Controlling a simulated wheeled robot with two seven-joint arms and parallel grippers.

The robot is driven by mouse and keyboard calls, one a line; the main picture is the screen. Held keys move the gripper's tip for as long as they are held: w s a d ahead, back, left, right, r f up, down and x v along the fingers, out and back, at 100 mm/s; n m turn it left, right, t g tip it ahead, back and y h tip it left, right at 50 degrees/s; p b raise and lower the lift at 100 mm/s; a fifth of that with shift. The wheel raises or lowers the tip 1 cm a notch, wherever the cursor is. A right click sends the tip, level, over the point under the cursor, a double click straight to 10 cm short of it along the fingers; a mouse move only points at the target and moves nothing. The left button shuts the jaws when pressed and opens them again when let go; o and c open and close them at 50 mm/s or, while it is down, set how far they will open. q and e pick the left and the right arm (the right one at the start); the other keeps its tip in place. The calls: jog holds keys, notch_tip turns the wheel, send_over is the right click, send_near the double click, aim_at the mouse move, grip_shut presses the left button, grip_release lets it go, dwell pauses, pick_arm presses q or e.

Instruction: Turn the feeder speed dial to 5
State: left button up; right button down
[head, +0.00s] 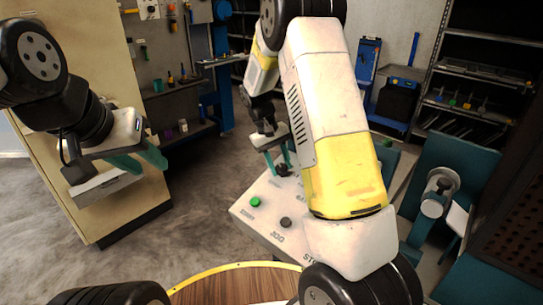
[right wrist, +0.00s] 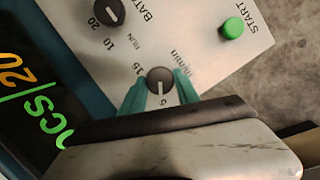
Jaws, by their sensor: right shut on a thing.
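The feeder speed dial (right wrist: 159,80) is a dark round knob with a pale pointer line, marked m/min, with 15 and 5 printed around it. In the right wrist view its line points down the picture, roughly toward the 5. My right gripper (right wrist: 159,90) is shut on the knob, one teal finger on each side. In the head view, the right gripper (head: 279,163) is at the far part of the pale control panel (head: 243,212), and the dial (head: 283,170) is partly hidden. My left gripper (head: 138,160) is open and empty, away from the panel.
A second dark dial (right wrist: 108,12), marked BATCH, and a green START button (right wrist: 232,27) are near the gripped knob. A dark JOG button (head: 286,222) sits nearer on the panel. A display (right wrist: 25,95) borders it.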

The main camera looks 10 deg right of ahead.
dwell(0.4)
jog(key=c, duration=0.9)
grip_release()
jog(key=shift+v, duration=3.9)
jog(key=shift+a, duration=0.1)
